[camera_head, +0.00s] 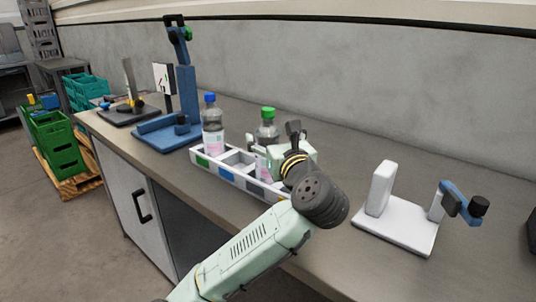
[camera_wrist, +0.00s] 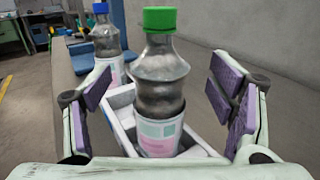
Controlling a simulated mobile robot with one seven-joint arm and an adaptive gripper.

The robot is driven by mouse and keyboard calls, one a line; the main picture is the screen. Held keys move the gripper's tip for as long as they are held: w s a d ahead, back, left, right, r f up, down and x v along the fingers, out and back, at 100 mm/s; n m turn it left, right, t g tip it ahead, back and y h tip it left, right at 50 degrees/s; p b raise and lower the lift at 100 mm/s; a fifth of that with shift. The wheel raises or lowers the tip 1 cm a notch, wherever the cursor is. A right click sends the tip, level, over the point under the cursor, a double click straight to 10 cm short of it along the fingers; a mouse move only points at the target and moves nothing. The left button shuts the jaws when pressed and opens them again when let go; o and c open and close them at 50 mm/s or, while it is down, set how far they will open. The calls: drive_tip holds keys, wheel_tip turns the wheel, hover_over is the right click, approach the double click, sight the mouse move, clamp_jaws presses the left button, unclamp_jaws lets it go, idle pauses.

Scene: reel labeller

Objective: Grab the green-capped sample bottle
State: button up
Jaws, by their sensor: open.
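The green-capped sample bottle (camera_head: 267,131) stands upright in the white compartment rack (camera_head: 232,178) on the bench. In the wrist view the same green-capped bottle (camera_wrist: 160,82) is centred between the spread purple pads of my gripper (camera_wrist: 165,108). My gripper is open, and gaps show between the bottle and the pads on both sides. In the head view my gripper (camera_head: 278,147) is at the bottle's right side, and my wrist hides part of the rack's right end. A blue-capped bottle (camera_head: 212,125) stands upright at the left in the same rack.
A blue stand (camera_head: 187,95) is on the bench behind and left of the bottles. A white device with a blue crank arm (camera_head: 397,228) stands to the right of my arm. Green crates (camera_head: 55,145) are on the floor at left. A grey wall runs behind the bench.

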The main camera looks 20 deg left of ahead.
sight(268, 129)
drive_tip(key=p+x, duration=0.1)
drive_tip(key=x, duration=0.3)
drive_tip(key=shift+c, duration=0.4)
clamp_jaws()
idle(0.6)
drive_tip(key=shift+r, duration=0.1)
